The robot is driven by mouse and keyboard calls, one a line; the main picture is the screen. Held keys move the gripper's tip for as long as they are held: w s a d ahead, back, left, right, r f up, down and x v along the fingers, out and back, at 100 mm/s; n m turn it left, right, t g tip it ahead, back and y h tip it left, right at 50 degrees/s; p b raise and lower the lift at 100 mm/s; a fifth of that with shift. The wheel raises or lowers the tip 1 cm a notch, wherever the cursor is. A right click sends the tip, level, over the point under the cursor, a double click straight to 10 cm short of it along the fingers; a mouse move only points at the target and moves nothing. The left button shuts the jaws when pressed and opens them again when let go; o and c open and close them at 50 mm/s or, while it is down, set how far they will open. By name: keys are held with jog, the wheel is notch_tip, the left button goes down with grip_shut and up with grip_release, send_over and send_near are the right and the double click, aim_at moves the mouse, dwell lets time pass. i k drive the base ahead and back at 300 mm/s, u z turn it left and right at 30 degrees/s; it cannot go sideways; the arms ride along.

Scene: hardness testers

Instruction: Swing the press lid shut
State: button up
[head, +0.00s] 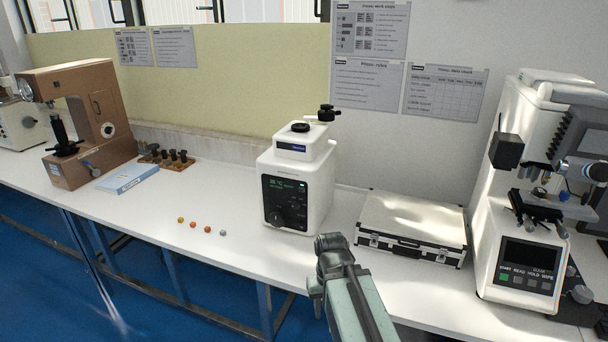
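The press (297,190) is the white machine standing mid-bench, with a dark front panel showing a temperature and a knob. Its lid (303,143) is the smaller white block on top, with a black knob and a dark label. A black fitting rises at the back right of the lid. No clear gap shows under the lid from here, and I cannot tell whether it is fully shut. My gripper (316,290) is at the end of my arm, in front of and to the lower right of the press, apart from it. Its fingers are mostly hidden by my arm.
A silver case (412,227) lies right of the press, and a white hardness tester (526,205) stands beyond it. Several small balls (208,229) lie left of the press. A brown tester (85,118), a blue box (127,177) and a rack (167,158) are farther left.

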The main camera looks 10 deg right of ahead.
aim_at(322, 116)
jog(key=z, duration=0.1)
jog(key=i, duration=0.5)
jog(key=u, duration=1.25)
jog(key=k, duration=0.45)
jog(key=z, duration=0.25)
jog(key=i, duration=0.4)
jog(key=u, duration=0.05)
